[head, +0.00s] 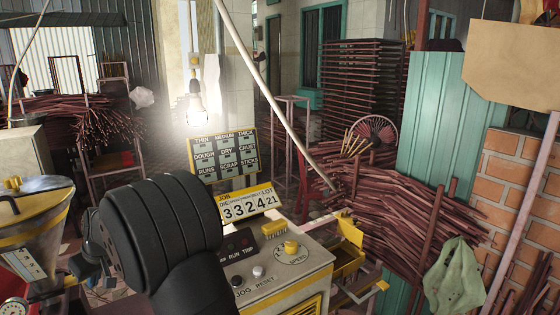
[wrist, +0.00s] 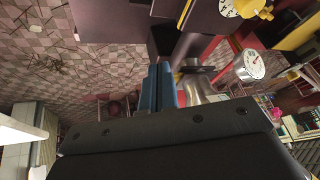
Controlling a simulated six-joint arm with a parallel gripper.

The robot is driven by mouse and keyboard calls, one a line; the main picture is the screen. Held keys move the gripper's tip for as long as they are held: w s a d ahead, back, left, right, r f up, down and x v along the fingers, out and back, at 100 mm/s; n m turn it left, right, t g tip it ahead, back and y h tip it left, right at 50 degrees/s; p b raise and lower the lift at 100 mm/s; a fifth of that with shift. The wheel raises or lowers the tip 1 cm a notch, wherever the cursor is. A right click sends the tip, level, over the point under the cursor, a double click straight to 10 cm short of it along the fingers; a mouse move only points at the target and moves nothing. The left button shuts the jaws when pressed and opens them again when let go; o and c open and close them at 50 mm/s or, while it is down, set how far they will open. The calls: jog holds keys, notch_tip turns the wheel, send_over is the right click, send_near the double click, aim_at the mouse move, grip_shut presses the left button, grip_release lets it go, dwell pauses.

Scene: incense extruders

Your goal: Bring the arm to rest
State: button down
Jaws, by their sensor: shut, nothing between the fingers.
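My gripper (wrist: 158,74) shows in the wrist view as two blue fingers pressed together, shut and empty. It points away from the camera, with a silver metal cylinder (wrist: 198,88) close to its right in the picture. I cannot tell how far apart they are in depth. In the head view my black arm fills the lower left, between the hopper machine and the control box; the fingers are hidden there.
A hopper machine (head: 30,228) stands at the far left. A control box (head: 275,270) with knobs and a number board (head: 248,205) stands right of my arm. A bulb (head: 196,105) hangs above. Bundled sticks (head: 410,220) are at right. A gauge (wrist: 251,66) shows in the wrist view.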

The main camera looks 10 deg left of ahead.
notch_tip(320, 180, down, 7)
jog(key=s+n+h, duration=0.1)
jog(key=s+n, duration=0.1)
jog(key=shift+s+d+f+n, duration=0.15)
jog(key=shift+s+d+n, duration=0.15)
jog(key=shift+s+d, duration=0.1)
dwell(0.5)
jog(key=w+r+m+y, duration=0.1)
jog(key=w+r+m, duration=0.4)
jog(key=r, duration=0.4)
jog(key=shift+w+a+y, duration=0.3)
jog(key=shift+w+y, duration=0.1)
jog(key=shift+w, duration=0.35)
jog(key=shift+s, duration=0.1)
